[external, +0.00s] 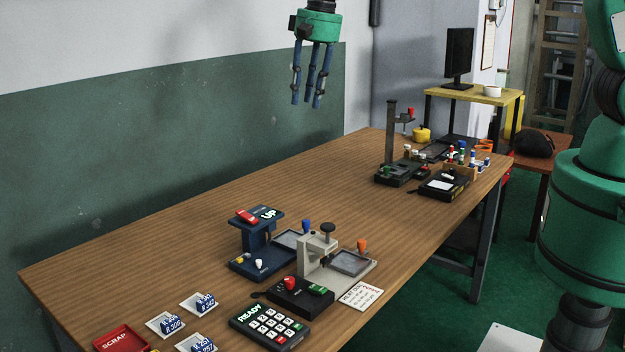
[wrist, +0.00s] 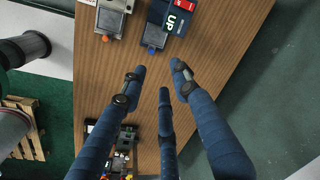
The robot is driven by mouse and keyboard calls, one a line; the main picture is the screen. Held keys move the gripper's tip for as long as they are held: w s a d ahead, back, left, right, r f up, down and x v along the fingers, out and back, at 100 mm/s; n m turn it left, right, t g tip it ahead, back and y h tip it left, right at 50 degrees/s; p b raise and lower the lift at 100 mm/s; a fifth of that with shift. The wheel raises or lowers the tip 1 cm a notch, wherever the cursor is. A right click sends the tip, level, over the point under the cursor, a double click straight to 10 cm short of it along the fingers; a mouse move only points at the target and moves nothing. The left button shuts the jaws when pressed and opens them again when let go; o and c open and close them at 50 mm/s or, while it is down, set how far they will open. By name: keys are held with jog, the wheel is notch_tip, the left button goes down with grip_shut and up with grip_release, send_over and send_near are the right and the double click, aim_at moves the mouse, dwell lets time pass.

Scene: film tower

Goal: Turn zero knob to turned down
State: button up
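My gripper (external: 309,103) hangs high over the table near the wall, its blue fingers pointing down. The fingers are spread and empty; they also show in the wrist view (wrist: 160,72), above bare wood. No knob in view can be read as the zero knob. Small knobs show at the front devices: a blue one (external: 306,225), an orange one (external: 361,245), a black one (external: 327,229), a red one (external: 290,283) and a white one (external: 259,264). My gripper is well apart from all of them. Their turn positions are too small to tell.
On the wooden table (external: 200,215) stand a dark blue device marked UP (external: 250,240), a grey press (external: 316,262), a READY keypad (external: 269,325) and a red SCRAP tray (external: 122,340). A post stand (external: 391,135) and small items stand at the far end. The table's middle is clear.

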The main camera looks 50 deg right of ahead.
jog(key=w+a+f+m, duration=0.1)
jog(key=w+a+f, duration=0.1)
jog(key=a+f, duration=0.65)
jog(key=m+g+p, duration=0.1)
jog(key=p, duration=0.1)
send_over(259, 260)
notch_tip(259, 260, down, 12)
jog(key=shift+s+d, duration=0.1)
jog(key=shift+d, duration=0.05)
jog(key=shift+f, duration=0.15)
jog(key=shift+f, duration=6.8)
grip_shut()
